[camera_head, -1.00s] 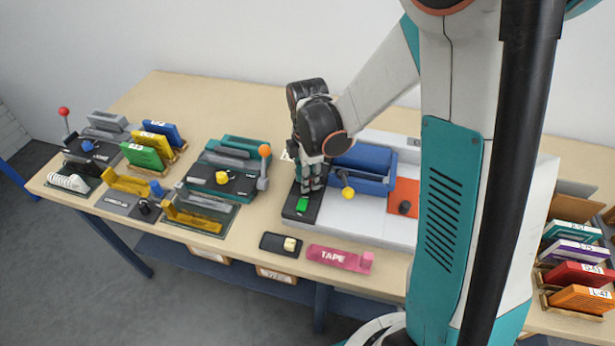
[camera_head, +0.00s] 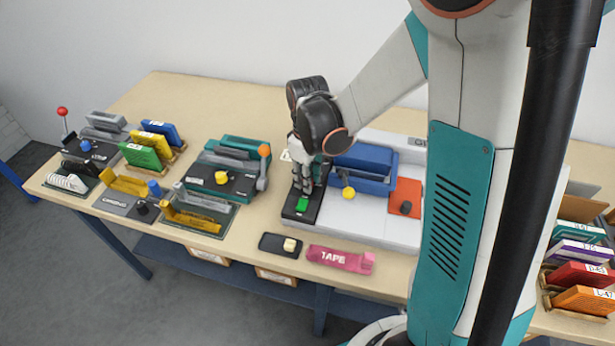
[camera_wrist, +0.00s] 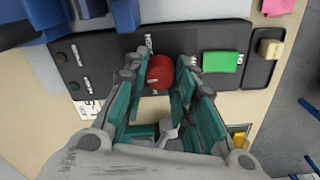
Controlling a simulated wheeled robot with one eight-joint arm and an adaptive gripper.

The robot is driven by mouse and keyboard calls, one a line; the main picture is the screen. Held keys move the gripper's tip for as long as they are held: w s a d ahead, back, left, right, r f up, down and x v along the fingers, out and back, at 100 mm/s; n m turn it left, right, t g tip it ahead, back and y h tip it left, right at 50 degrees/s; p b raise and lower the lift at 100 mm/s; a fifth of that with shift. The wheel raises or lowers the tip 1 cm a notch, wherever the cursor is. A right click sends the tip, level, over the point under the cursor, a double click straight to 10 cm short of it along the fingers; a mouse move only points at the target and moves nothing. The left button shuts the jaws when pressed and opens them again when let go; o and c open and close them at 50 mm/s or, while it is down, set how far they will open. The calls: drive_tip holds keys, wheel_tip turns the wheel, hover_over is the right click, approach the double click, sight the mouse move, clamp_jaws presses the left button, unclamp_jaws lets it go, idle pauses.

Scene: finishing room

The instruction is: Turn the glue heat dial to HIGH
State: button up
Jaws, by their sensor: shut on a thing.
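A round red dial (camera_wrist: 160,72) stands on a dark control panel (camera_wrist: 105,50) in the wrist view. Small white labels surround it, too small to read surely. My gripper (camera_wrist: 161,80) has its teal-sided fingers on both sides of the dial, closed on it. In the head view my gripper (camera_head: 303,186) points down onto the dark panel (camera_head: 292,214) at the left end of the white machine, and its fingers hide the dial there. I cannot tell which setting the dial points to.
A green block (camera_wrist: 220,61) sits on the panel beside the dial; it also shows in the head view (camera_head: 302,204). A black pad with a cream block (camera_head: 290,245) and a pink tape holder (camera_head: 340,259) lie in front. A blue unit (camera_head: 365,165) stands right of my gripper.

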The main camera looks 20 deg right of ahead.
drive_tip(key=m, duration=0.4)
drive_tip(key=shift+m, duration=0.3)
drive_tip(key=m, duration=0.3)
drive_tip(key=shift+m, duration=0.4)
drive_tip(key=m, duration=0.7)
drive_tip(key=shift+b, duration=0.35)
drive_tip(key=o, duration=1.1)
wheel_tip(320, 180, up, 12)
